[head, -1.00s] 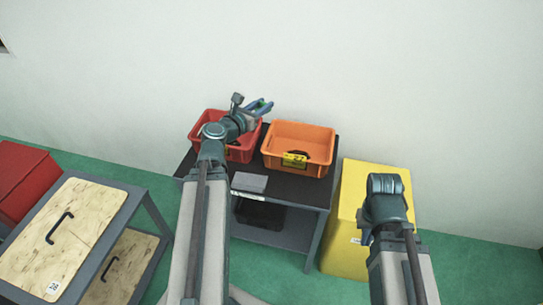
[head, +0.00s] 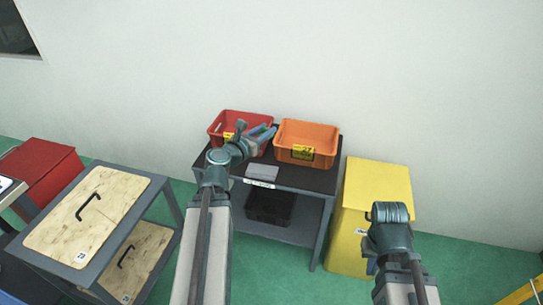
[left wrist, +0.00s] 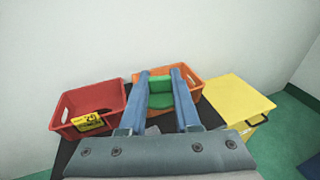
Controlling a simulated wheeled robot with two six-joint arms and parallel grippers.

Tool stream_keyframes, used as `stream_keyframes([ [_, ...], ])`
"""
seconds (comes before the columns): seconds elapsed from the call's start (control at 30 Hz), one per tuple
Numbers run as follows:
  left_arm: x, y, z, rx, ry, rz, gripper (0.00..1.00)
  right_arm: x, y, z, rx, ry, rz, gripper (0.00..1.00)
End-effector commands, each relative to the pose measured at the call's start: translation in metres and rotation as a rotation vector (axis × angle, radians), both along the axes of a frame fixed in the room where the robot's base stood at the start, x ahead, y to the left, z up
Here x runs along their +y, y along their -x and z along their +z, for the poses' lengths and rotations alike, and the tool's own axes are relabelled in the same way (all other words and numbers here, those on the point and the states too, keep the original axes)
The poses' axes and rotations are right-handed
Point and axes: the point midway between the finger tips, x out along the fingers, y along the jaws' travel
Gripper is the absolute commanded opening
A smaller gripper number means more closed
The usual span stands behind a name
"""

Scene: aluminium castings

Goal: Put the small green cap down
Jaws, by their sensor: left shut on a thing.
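The small green cap (left wrist: 160,90) is between the blue fingers of my left gripper (left wrist: 160,74) in the left wrist view. The gripper is shut on it. In the head view my left gripper (head: 268,132) is above the black-topped table, in front of the gap between the red bin (head: 226,117) and the orange bin (head: 308,134). The cap is too small to make out clearly there. My right arm's wrist shows at the right, but its gripper fingers are hidden.
A grey block (head: 262,172) lies near the table's front edge (head: 300,183). A black bin (head: 268,207) stands on the lower shelf. A yellow box (head: 372,185) stands right of the table. A cart with wooden panels (head: 85,222) stands at the left, near a red box (head: 45,165).

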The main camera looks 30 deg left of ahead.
Motion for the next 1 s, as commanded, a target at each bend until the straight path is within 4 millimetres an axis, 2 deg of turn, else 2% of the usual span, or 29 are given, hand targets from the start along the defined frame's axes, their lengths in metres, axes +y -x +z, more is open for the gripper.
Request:
stream_keyframes([
  [0.03, 0.005, 0.001, -0.027, -0.003, -0.001, 0.013, 0.0, 0.0, 0.0, -0.028, 0.0, 0.0, 0.0, 0.0],
  [0.1, 0.012, 0.002, -0.049, -0.009, -0.001, 0.035, 0.0, 0.0, 0.0, -0.051, 0.0, 0.001, 0.0, 0.0],
  [0.6, 0.064, 0.012, -0.195, -0.05, -0.004, 0.2, 0.0, -0.001, 0.0, -0.206, -0.001, 0.003, 0.002, 0.0],
  [0.8, 0.081, 0.017, -0.234, -0.061, -0.007, 0.252, 0.0, -0.001, 0.0, -0.248, -0.001, 0.004, 0.002, 0.0],
  [1.0, 0.089, 0.02, -0.251, -0.066, -0.007, 0.278, 0.0, -0.001, 0.0, -0.266, -0.001, 0.005, 0.002, 0.0],
])
